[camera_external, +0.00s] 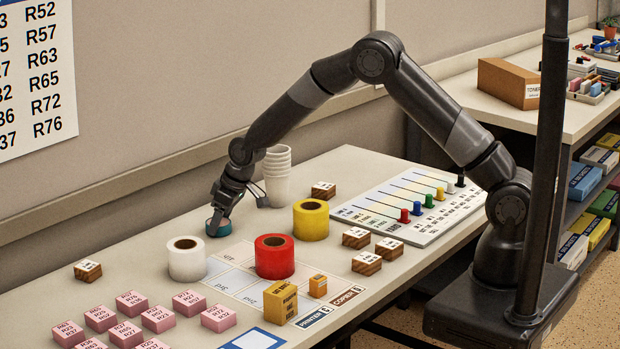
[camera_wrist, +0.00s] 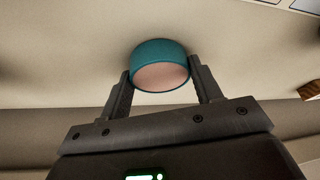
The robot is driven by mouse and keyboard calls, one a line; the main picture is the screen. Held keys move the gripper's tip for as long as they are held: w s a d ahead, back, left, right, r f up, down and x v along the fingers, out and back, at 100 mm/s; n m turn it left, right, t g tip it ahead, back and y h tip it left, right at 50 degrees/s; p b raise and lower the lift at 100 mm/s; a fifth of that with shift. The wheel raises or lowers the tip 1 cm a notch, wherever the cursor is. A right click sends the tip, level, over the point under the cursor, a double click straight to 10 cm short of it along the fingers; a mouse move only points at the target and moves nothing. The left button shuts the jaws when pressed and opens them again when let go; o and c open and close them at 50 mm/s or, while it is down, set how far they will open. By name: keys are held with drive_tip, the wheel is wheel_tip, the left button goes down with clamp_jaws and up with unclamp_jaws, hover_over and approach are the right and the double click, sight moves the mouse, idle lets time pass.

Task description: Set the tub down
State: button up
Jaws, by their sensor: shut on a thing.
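The tub is a small round teal one; in the external view (camera_external: 219,230) it shows at the far side of the table (camera_external: 140,235), behind the white roll. In the wrist view the tub (camera_wrist: 160,52) shows its teal side and a pale pinkish round face. My gripper (camera_external: 216,217) points down and is shut on the tub, with one finger on each side of it in the wrist view (camera_wrist: 162,82). I cannot tell whether the tub touches the table or hangs just above it.
Near the tub are a white roll (camera_external: 187,260), a red roll (camera_external: 274,257), a yellow roll (camera_external: 311,220) and stacked white cups (camera_external: 277,178). Several pink blocks (camera_external: 131,303) stand at front left. A wooden block (camera_external: 88,270) stands left of the white roll, with bare table around it.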

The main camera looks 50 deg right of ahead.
drive_tip(key=o, duration=1.1)
drive_tip(key=shift+c, duration=0.2)
drive_tip(key=v, duration=1.3)
drive_tip(key=s+d+r+m+t, duration=0.1)
drive_tip(key=s+d+r+m, duration=0.1)
drive_tip(key=s+d+r, duration=1.2)
drive_tip(key=s+d+r+m, duration=0.1)
drive_tip(key=s+d, duration=0.2)
drive_tip(key=s, duration=0.9)
drive_tip(key=s+d+r+m+h, duration=0.1)
drive_tip(key=s+d, duration=0.2)
drive_tip(key=s, duration=1)
drive_tip(key=shift+r+m+t+h, duration=0.15)
drive_tip(key=shift+m+t+h, duration=0.15)
